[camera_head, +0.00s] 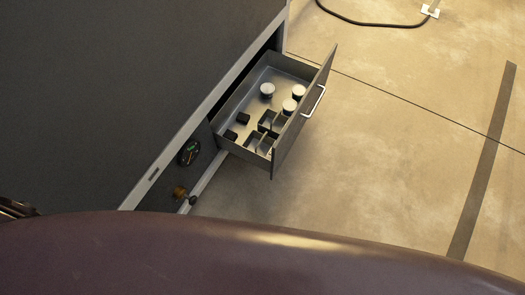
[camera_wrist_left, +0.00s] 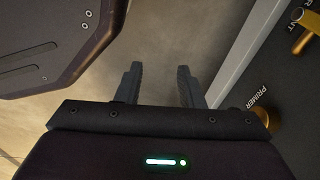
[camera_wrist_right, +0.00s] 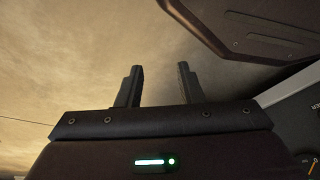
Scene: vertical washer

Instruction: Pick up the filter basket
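An open grey drawer (camera_head: 270,77) juts from the dark cabinet in the head view. Inside it are several round silver-topped pieces, such as this one (camera_head: 267,89), small black blocks (camera_head: 243,118) and open square holders (camera_head: 268,121). I cannot tell which piece, if any, is the filter basket. My left gripper (camera_wrist_left: 157,72) is open and empty in the left wrist view, beside a panel marked PRIMER. My right gripper (camera_wrist_right: 160,72) is open and empty above the floor in the right wrist view. Neither gripper shows in the head view.
The dark cabinet (camera_head: 120,80) fills the left of the head view, with a round gauge (camera_head: 188,152) and brass fitting (camera_head: 180,192) on its front. The drawer front has a light handle (camera_head: 313,101). A black cable (camera_head: 370,24) lies on the floor. Floor right of the drawer is clear.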

